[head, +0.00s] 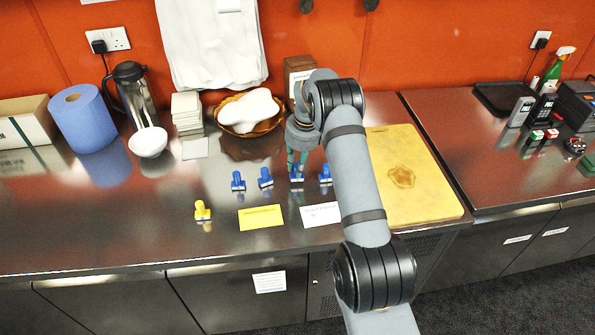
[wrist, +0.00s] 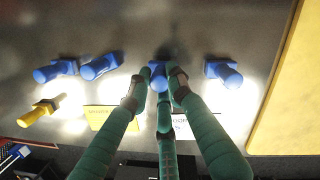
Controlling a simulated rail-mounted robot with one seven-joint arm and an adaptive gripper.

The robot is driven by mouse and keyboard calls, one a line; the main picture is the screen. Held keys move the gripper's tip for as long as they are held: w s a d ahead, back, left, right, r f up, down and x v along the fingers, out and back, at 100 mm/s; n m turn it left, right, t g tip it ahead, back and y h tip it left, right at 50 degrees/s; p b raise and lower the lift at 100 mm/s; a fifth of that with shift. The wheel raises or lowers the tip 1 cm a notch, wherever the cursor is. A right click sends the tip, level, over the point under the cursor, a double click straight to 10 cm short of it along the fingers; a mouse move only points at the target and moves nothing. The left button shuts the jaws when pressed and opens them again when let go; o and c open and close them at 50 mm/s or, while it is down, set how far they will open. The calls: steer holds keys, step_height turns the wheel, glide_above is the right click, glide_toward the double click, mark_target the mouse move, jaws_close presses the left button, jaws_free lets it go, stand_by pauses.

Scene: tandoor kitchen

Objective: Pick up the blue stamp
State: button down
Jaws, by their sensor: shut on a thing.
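My gripper (head: 297,163) has green fingers and points down at the counter. It is shut on a blue stamp (head: 297,178), which also shows between the fingertips in the wrist view (wrist: 158,70). The fingers hide part of it, and it looks at or very near counter height. Two other blue stamps (head: 238,181) (head: 265,178) stand to its left. Another blue stamp (head: 325,174) stands to its right, close beside my arm in the head view; it shows clear of the fingers in the wrist view (wrist: 223,73).
A yellow stamp (head: 202,211) stands at the front left. A yellow card (head: 261,217) and a white card (head: 320,214) lie in front of the blue stamps. A yellow board (head: 420,190) lies to the right. A basket (head: 249,126) stands behind.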

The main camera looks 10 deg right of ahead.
steer(key=r, duration=0.1)
steer(key=r+b, duration=0.1)
steer(key=shift+w+d+r, duration=0.1)
steer(key=shift+d+r, duration=0.1)
steer(key=shift+r, duration=0.2)
steer(key=d+r, duration=0.7)
steer(key=d, duration=0.4)
steer(key=shift+w+d+b, duration=0.15)
steer(key=shift+w+b, duration=0.05)
steer(key=shift+b, duration=0.25)
steer(key=c, duration=2.1)
jaws_free()
steer(key=c, duration=0.4)
jaws_close()
